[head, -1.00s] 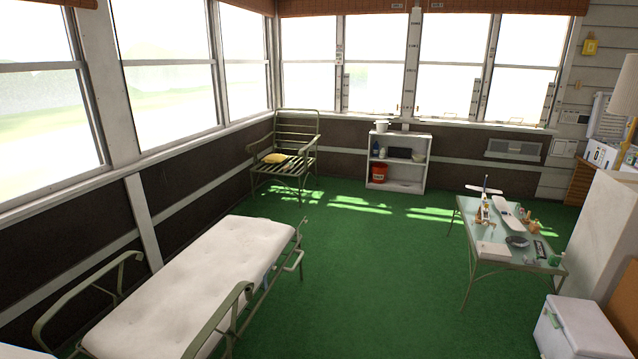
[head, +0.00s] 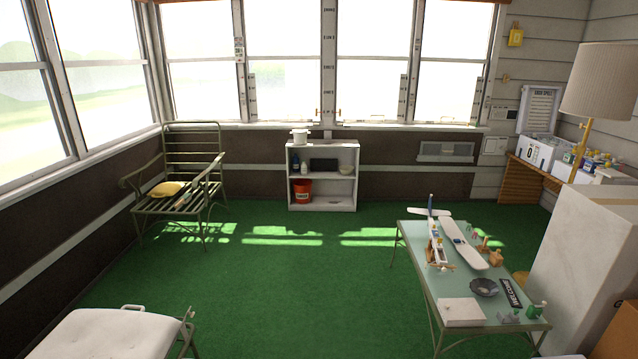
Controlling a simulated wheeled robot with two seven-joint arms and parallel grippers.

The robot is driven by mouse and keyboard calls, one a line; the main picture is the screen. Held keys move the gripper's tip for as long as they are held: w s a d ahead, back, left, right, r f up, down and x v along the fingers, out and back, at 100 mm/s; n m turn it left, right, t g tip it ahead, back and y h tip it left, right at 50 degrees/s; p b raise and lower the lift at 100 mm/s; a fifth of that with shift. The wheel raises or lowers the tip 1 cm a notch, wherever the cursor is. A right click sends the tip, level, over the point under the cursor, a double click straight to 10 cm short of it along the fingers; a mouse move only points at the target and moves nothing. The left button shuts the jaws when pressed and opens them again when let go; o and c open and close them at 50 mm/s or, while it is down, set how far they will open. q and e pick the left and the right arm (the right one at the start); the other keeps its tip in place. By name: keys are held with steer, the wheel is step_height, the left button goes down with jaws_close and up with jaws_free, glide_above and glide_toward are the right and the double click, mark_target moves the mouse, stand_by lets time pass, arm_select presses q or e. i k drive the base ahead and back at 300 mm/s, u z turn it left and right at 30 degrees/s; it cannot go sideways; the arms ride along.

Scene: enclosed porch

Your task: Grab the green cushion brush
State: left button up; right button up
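I cannot clearly make out a green cushion brush. A metal-framed armchair (head: 196,165) stands at the left under the windows, with a yellow cushion (head: 167,189) on its seat. A small long item (head: 184,200) lies by the cushion, too small to identify. A small green object (head: 537,310) is at the near right corner of the glass-topped table (head: 415,240); I cannot tell what it is. Neither of my grippers is in view.
A white shelf (head: 349,175) with a red bucket (head: 302,190) stands at the back wall. A white-padded lounger (head: 110,335) is at the lower left. The green carpet (head: 290,290) between is clear.

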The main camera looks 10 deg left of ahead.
mark_target(185, 198)
steer(key=u, duration=0.1)
steer(key=i, duration=2.3)
steer(key=u, duration=0.95)
steer(key=i, duration=1.85)
steer(key=u, duration=0.1)
steer(key=k, duration=0.6)
steer(key=z, duration=1)
steer(key=i, duration=2.5)
steer(key=u, duration=0.9)
steer(key=i, duration=0.95)
steer(key=u, duration=1.5)
steer(key=i, duration=0.45)
steer(key=u, duration=0.2)
